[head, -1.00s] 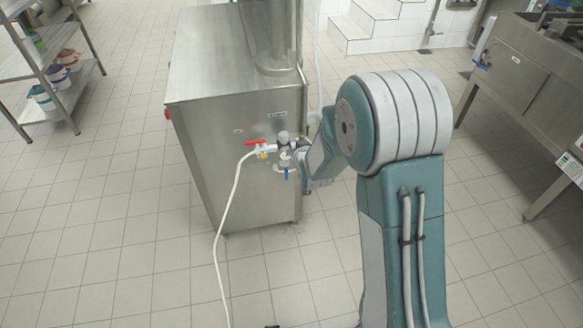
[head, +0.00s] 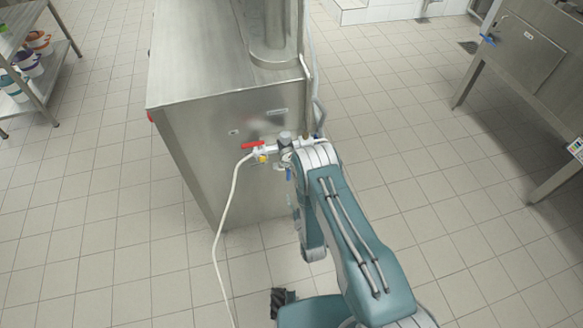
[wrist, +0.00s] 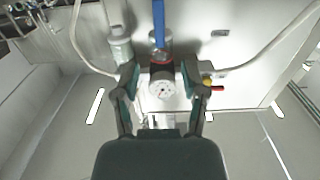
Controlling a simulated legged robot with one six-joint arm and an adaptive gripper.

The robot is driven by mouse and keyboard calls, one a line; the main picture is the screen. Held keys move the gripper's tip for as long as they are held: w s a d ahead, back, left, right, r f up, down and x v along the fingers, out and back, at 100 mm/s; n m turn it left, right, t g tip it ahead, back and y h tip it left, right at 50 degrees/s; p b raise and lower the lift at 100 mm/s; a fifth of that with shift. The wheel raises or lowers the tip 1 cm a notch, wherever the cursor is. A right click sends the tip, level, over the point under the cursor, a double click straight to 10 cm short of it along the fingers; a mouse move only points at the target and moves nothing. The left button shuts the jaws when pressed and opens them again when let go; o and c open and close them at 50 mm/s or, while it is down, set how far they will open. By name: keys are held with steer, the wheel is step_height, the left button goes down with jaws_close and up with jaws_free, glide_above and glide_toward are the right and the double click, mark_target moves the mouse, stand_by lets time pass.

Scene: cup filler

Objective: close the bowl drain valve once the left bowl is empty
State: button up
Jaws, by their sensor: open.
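The steel machine (head: 262,185) has a cluster of valves and pipes on its near side. A red handle (head: 253,145) and a small yellow part (head: 262,159) sit at the left of it. A blue handle (head: 289,174) hangs below, partly behind my arm. The blue handle (wrist: 158,22) stands just beyond the fingertips; I see no contact. The red handle (wrist: 207,82) is right of the right finger. No bowl is recognisable.
A white hose (head: 226,215) runs from the valves down to the floor. A shelf rack with buckets (head: 30,65) stands at the left, a steel unit (head: 530,60) at the right.

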mark_target(289, 177)
steer(key=x, duration=0.6)
steer(key=f+x, duration=0.1)
steer(key=x, duration=0.2)
steer(key=shift+w+a, duration=0.1)
steer(key=shift+w, duration=0.25)
steer(key=shift+c, duration=0.3)
jaws_close()
